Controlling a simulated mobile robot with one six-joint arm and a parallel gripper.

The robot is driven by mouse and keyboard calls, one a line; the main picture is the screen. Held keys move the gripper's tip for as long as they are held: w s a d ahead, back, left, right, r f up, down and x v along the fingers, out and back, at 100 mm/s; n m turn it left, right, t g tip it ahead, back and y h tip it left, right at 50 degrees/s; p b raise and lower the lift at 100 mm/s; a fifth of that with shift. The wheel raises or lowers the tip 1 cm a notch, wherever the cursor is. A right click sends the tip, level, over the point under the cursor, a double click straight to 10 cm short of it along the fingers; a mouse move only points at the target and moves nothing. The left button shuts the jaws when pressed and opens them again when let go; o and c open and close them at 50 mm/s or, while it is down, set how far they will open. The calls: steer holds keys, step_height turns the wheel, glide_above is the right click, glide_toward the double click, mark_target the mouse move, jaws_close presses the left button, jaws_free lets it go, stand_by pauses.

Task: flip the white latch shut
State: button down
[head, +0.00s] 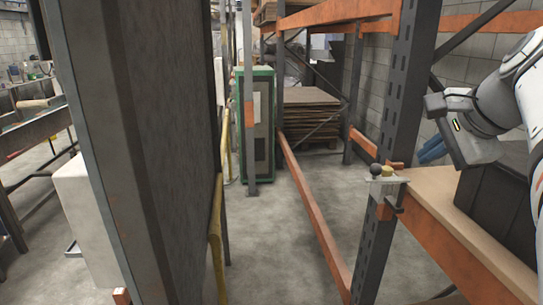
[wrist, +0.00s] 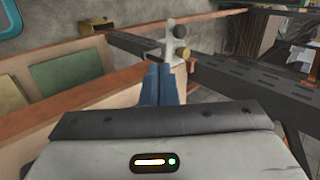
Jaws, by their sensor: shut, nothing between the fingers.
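A small white latch (head: 388,182) with a black knob (head: 376,169) and a yellowish knob (head: 387,170) sits on the dark rack post at the shelf's left end in the head view. In the wrist view the white latch (wrist: 170,38) stands just beyond my fingertips, with a dark knob and a brassy one on its right side. My gripper (head: 424,156) has blue fingers, shut and empty, right of and slightly above the latch. In the wrist view the gripper (wrist: 162,68) points at the latch; I cannot tell whether they touch.
A wooden shelf (head: 455,207) with an orange front beam runs right from the post (head: 375,250). A dark bin (head: 490,195) stands on it below my arm. A large dark panel (head: 145,150) fills the left. Grey floor lies open between panel and rack.

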steer(key=w+r+p+x, duration=0.1)
steer(key=x, duration=1.2)
steer(key=shift+w+r+p, duration=0.2)
steer(key=shift+w+p, duration=0.15)
steer(key=shift+w, duration=0.15)
